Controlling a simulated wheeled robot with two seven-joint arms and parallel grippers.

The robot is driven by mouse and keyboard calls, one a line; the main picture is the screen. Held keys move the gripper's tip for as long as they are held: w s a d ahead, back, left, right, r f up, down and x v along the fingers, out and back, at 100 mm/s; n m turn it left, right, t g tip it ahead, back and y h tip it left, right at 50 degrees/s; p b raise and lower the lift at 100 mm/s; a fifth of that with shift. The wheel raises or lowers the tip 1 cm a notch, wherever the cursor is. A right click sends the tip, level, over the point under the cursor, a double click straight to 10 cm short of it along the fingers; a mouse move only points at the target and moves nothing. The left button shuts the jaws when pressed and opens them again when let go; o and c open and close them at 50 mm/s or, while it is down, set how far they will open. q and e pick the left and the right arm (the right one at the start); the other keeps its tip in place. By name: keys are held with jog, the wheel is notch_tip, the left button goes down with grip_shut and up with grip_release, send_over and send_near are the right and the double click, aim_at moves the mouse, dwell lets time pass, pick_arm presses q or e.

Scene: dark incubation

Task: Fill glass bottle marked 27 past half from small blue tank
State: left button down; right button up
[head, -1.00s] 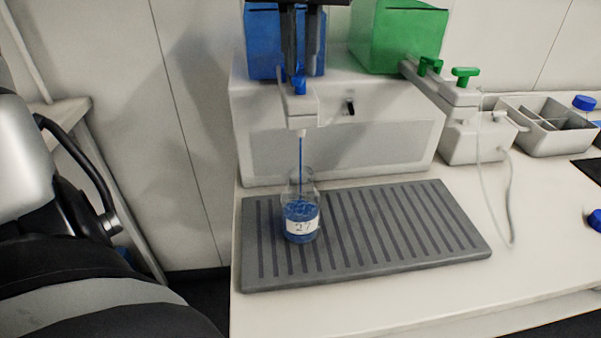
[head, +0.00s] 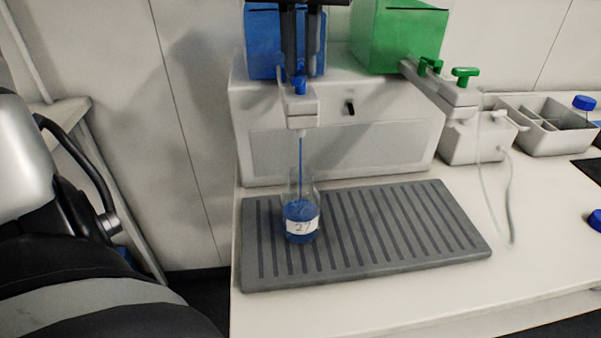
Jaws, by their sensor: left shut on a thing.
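The glass bottle marked 27 (head: 301,226) stands upright and uncapped on the grey ribbed tray, under the blue tank's spout (head: 302,131). A thin blue stream (head: 301,160) runs from the spout into the bottle's mouth. Blue liquid fills the bottle to above its white label, with clear glass over it. The small blue tank (head: 262,45) sits on the white dispenser, partly hidden by my left gripper. My left gripper (head: 299,72) points down from the top edge and is shut on the blue tap handle (head: 299,86). My right gripper is out of view.
The ribbed tray (head: 400,235) lies on the white bench. A green tank (head: 400,35) with green taps (head: 466,74) stands to the right. Farther right are a grey divided box (head: 550,140) and blue caps (head: 595,220). A thin tube hangs onto the bench.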

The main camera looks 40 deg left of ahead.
pick_arm(q)
jog(key=shift+r+m+p, duration=0.15)
jog(key=shift+m+p, duration=0.35)
jog(key=shift+m, duration=0.5)
jog(key=m+p, duration=0.1)
jog(key=m, duration=0.3)
jog(key=m+p, duration=0.2)
jog(key=m, duration=0.2)
jog(key=shift+m, duration=0.3)
jog(key=m, duration=0.3)
jog(key=shift+p, duration=0.3)
jog(key=c, duration=1.3)
grip_release()
